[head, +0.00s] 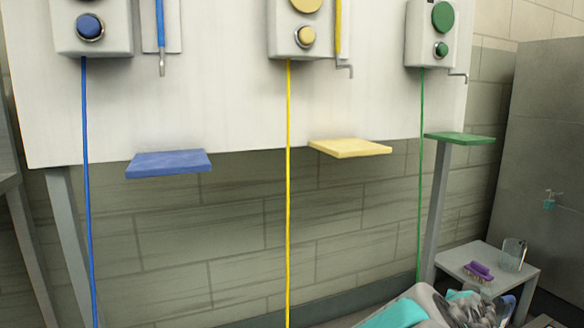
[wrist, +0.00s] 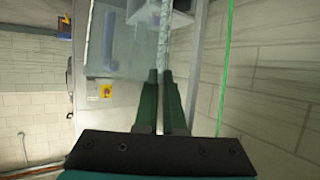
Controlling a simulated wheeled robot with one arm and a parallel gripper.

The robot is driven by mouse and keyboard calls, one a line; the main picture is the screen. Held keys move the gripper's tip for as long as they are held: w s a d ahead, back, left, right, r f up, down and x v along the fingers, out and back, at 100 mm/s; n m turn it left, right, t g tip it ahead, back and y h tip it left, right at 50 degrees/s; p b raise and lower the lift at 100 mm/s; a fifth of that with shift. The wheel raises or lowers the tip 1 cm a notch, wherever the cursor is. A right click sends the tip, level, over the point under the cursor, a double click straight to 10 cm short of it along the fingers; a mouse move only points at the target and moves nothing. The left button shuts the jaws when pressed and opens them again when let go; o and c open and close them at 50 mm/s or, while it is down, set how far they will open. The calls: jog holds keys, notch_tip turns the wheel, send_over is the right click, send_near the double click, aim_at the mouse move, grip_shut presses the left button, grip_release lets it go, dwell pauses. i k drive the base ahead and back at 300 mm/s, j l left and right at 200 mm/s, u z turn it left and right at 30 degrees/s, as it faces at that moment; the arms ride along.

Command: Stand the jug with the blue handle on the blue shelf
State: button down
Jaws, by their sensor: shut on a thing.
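My gripper (wrist: 162,76) is shut on a clear, glassy jug in the wrist view. The fingers pinch a thin upright edge of it, and the jug's see-through wall (wrist: 120,45) spreads to the left. In the head view, a clear glassy shape (head: 482,310) shows beside my arm at the lower right, partly cut off. The blue shelf (head: 168,164) juts from the white panel at the left of the head view. Its top is empty, and my gripper is well to its right and lower.
A yellow shelf (head: 350,148) and a green shelf (head: 460,138) are empty. Blue, yellow and green cords hang down, the blue cord (head: 86,180) left of the blue shelf. A small grey table (head: 520,277) holds another clear vessel (head: 513,255) and a purple brush (head: 478,271).

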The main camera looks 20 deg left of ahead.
aim_at(181, 157)
jog(key=u, duration=1.8)
